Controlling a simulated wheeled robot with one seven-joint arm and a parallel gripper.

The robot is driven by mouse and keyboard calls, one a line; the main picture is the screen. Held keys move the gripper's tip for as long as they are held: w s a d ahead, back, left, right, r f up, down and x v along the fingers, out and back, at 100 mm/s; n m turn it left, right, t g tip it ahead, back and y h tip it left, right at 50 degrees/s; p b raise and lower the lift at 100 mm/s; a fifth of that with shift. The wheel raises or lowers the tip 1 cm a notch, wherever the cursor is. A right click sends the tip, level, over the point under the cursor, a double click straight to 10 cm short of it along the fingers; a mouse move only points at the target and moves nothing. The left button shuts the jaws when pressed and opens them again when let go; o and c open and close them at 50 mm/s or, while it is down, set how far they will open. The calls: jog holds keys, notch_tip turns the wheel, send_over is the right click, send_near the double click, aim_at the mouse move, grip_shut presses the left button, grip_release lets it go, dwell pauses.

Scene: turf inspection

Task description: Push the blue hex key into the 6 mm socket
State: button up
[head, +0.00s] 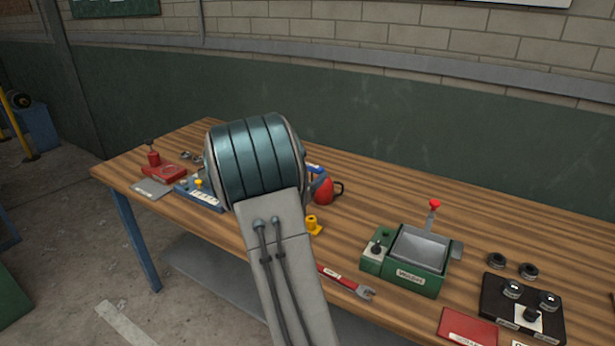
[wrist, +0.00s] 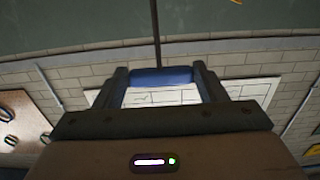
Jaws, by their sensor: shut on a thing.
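My gripper (wrist: 160,84) shows in the wrist view with its two dark fingers on either side of the blue handle of the hex key (wrist: 162,76). It is shut on that handle. The key's thin dark shaft (wrist: 156,35) runs straight from the handle toward the top edge of the picture. The tip of the shaft is not clear. In the head view my arm hides the gripper and the key. I cannot make out the 6 mm socket. A blue base with a pale labelled strip (head: 206,198) shows partly behind my arm.
The wooden bench (head: 400,208) also carries a red clamp-like tool (head: 163,171), a red rounded thing (head: 324,191), a yellow piece (head: 312,223), a red wrench (head: 345,282), a green box with a tray (head: 405,280) and a black block with knobs (head: 495,312). The back middle is clear.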

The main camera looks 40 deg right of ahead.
jog(key=shift+a+f, duration=0.1)
jog(key=shift+f+b, duration=2.55)
jog(key=shift+f, duration=0.35)
jog(key=shift+f, duration=0.1)
jog(key=shift+f+b, duration=0.35)
jog(key=shift+b, duration=0.15)
jog(key=shift+f+b, duration=1.55)
jog(key=shift+f, duration=0.3)
jog(key=o, duration=1.1)
jog(key=shift+c, duration=0.2)
jog(key=shift+a, duration=0.1)
jog(key=v, duration=1.3)
jog(key=shift+s+a, duration=0.2)
jog(key=shift+a, duration=0.1)
